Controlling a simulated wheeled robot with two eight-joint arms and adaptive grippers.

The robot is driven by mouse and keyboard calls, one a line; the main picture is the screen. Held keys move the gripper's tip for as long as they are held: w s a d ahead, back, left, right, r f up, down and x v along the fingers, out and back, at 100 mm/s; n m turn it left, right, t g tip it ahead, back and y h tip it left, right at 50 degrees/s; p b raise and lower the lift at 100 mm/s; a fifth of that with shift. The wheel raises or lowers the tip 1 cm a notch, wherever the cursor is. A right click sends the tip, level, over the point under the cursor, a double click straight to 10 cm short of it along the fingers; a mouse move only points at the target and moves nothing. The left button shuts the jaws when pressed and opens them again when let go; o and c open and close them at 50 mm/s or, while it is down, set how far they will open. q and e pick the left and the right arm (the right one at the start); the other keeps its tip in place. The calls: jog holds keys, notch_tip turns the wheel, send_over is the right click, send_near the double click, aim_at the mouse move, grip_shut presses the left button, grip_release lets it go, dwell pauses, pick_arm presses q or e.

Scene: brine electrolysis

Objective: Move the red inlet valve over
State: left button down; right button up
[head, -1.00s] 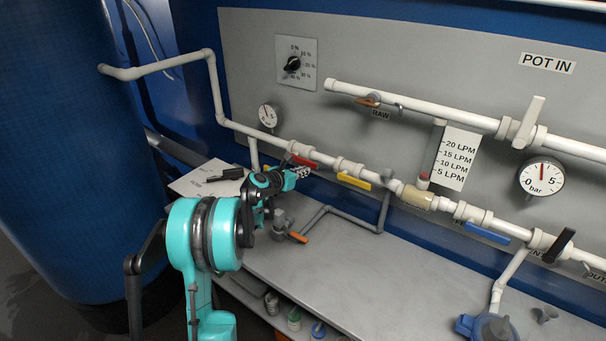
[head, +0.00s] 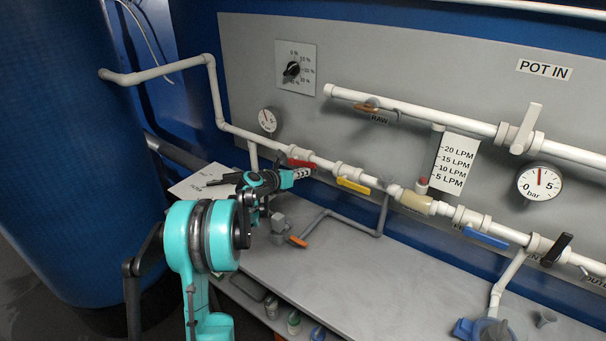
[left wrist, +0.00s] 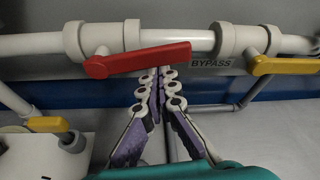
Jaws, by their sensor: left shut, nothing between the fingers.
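The red inlet valve (head: 301,163) sits on the lower white pipe, left of the yellow valve (head: 352,185). In the left wrist view its red handle (left wrist: 137,60) lies nearly along the pipe, its right end slightly higher. My left gripper (head: 306,172) is right at the red handle in the head view. In the left wrist view the fingers (left wrist: 162,72) are shut with nothing between them, their tips at the lower edge of the red handle. I cannot tell whether they touch it. My right gripper is in neither view.
The yellow handle (left wrist: 285,66) is close on the right along the pipe. An orange-handled valve (head: 298,241) stands below on the grey bench (head: 345,270). A blue tank (head: 60,160) is at the left. The grey panel (head: 400,60) backs the pipes.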

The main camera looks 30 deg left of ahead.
pick_arm(q)
jog(key=r+n, duration=0.1)
jog(key=r+n+h+p, duration=0.1)
jog(key=shift+a+r+n+h, duration=0.2)
jog(key=shift+r+n+h, duration=0.05)
jog(key=shift+n+h, duration=0.05)
jog(key=a+r+p, duration=0.3)
jog(key=a+r, duration=0.1)
jog(key=shift+w+a+r, duration=0.15)
jog(key=shift+a+r, duration=0.15)
jog(key=shift+a, duration=0.05)
dwell(0.4)
jog(key=shift+a, duration=0.15)
dwell(0.5)
